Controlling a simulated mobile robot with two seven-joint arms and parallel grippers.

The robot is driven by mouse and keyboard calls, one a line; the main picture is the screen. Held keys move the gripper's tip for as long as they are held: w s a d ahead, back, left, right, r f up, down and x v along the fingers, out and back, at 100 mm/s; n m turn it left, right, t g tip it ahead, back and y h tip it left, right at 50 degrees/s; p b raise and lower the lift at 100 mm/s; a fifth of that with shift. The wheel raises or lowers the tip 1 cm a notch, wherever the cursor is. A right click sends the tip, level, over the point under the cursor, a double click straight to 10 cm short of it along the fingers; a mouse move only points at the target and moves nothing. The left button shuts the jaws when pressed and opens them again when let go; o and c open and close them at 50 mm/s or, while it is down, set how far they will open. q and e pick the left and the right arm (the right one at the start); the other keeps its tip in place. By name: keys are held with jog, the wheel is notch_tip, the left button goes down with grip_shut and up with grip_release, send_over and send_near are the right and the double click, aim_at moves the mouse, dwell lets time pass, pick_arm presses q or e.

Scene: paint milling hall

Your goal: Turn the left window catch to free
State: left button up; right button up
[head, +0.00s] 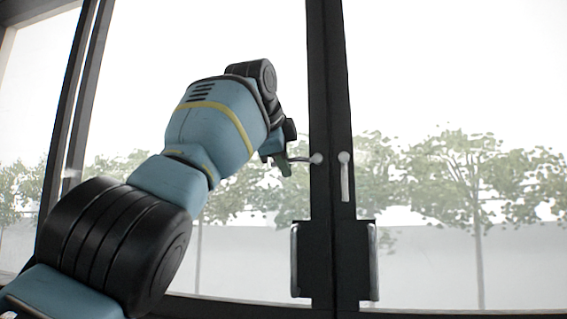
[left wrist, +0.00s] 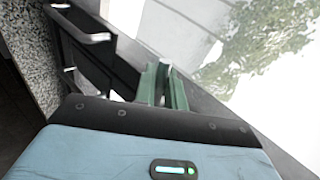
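The left window catch (head: 305,159) is a small grey lever on the dark middle frame. It points level to the left from its round pivot. My left gripper (head: 286,166) is at the free end of this lever. In the left wrist view the green fingers of my left gripper (left wrist: 162,85) stand close together with a narrow gap, and a bit of grey shows between them. They look shut on the lever, though the contact is partly hidden. My right gripper is not in view.
The right window catch (head: 345,178) hangs straight down from its pivot. Below the catches are two upright pull handles, one on the left sash (head: 295,262) and one on the right sash (head: 374,262). Glass panes lie on both sides, with trees outside.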

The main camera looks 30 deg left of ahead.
pick_arm(q)
jog(key=o, duration=0.3)
jog(key=shift+o, duration=0.2)
jog(key=v, duration=0.7)
jog(key=shift+s+r, duration=0.25)
jog(key=shift+d+f, duration=0.1)
